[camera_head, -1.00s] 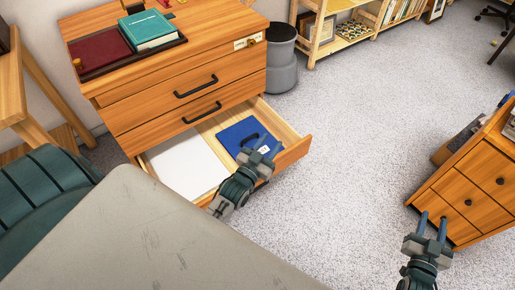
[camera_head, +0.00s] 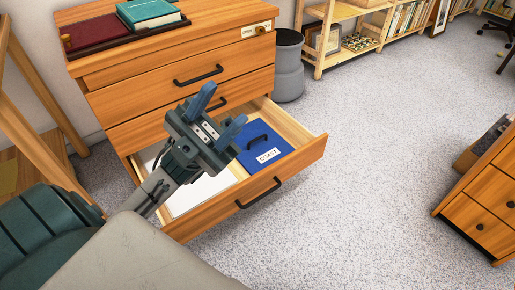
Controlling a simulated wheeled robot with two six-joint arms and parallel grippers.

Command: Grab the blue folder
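The blue folder (camera_head: 262,146) lies flat in the open bottom drawer (camera_head: 287,178) of a wooden cabinet. It has a dark handle and a white label, and my gripper covers its left edge in the picture. My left gripper (camera_head: 219,115) is raised in front of the drawer, to the left of the folder in the picture. Its two blue fingers are spread apart with nothing between them. My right gripper does not show in this view.
White papers (camera_head: 199,190) lie in the drawer's left part. The cabinet top (camera_head: 218,22) carries a teal book (camera_head: 149,13) on a dark red tray. A grey bin (camera_head: 289,66) stands beside the cabinet. Another wooden drawer unit (camera_head: 488,200) is at right. The carpet between is clear.

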